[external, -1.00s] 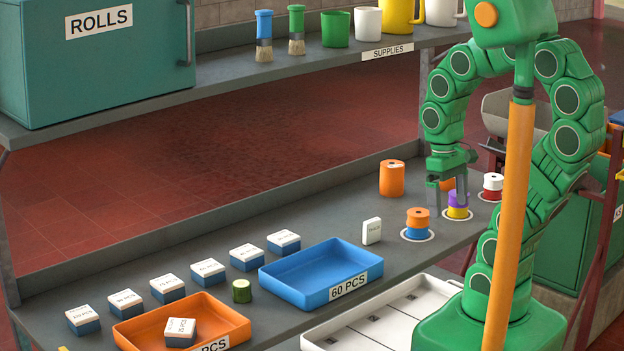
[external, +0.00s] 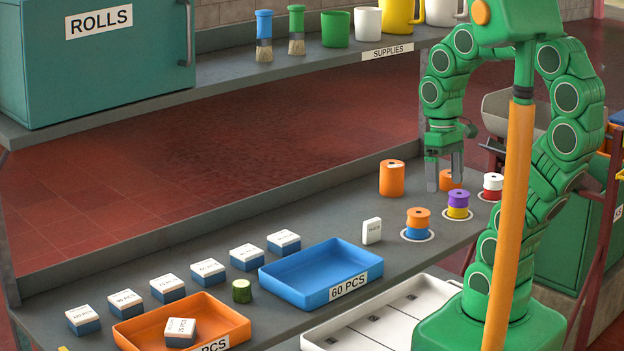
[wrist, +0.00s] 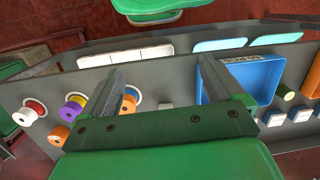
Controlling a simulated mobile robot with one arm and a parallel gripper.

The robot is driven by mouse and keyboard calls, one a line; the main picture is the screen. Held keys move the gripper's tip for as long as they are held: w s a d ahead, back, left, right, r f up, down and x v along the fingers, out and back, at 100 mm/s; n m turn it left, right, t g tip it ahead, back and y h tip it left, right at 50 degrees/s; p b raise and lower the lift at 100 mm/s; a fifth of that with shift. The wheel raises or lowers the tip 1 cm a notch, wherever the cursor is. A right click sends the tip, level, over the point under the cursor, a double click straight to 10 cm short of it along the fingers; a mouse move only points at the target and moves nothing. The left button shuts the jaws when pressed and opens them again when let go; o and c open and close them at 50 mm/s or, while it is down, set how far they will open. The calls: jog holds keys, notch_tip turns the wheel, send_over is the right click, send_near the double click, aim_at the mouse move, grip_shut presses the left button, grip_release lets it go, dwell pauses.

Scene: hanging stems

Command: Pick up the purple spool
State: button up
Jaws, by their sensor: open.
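The purple spool (external: 458,198) stands on top of a yellow spool (external: 457,213) on a white round mark at the right of the bench. The purple spool also shows left of the fingers in the wrist view (wrist: 76,101). My gripper (external: 444,180) is open and empty, fingers pointing down, above the bench just left of and higher than the purple spool in the external view. In the wrist view my gripper (wrist: 162,72) has its fingers wide apart with no spool between them.
Nearby are an orange-on-blue stack (external: 418,224), a white-on-red stack (external: 491,187), an orange spool (external: 446,181) partly behind my fingers, and a tall orange cylinder (external: 392,178). A white box (external: 371,231) and blue tray (external: 286,283) lie left. A shelf (external: 300,55) overhangs behind.

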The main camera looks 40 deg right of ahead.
jog(key=w+d+n+t+y, duration=0.5)
jog(key=w+d+y, duration=0.2)
jog(key=w+d, duration=0.5)
jog(key=s+d+t, duration=0.1)
jog(key=d+t, duration=0.7)
jog(key=d, duration=1.3)
send_near(461, 193)
jog(key=shift+w+a+f+n, duration=0.2)
jog(key=shift+w+a+n, duration=0.2)
jog(key=shift+w+a, duration=0.55)
jog(key=shift+w+f, duration=0.1)
jog(key=shift+f, duration=0.4)
jog(key=shift+x, duration=3.8)
jog(key=shift+r, duration=0.1)
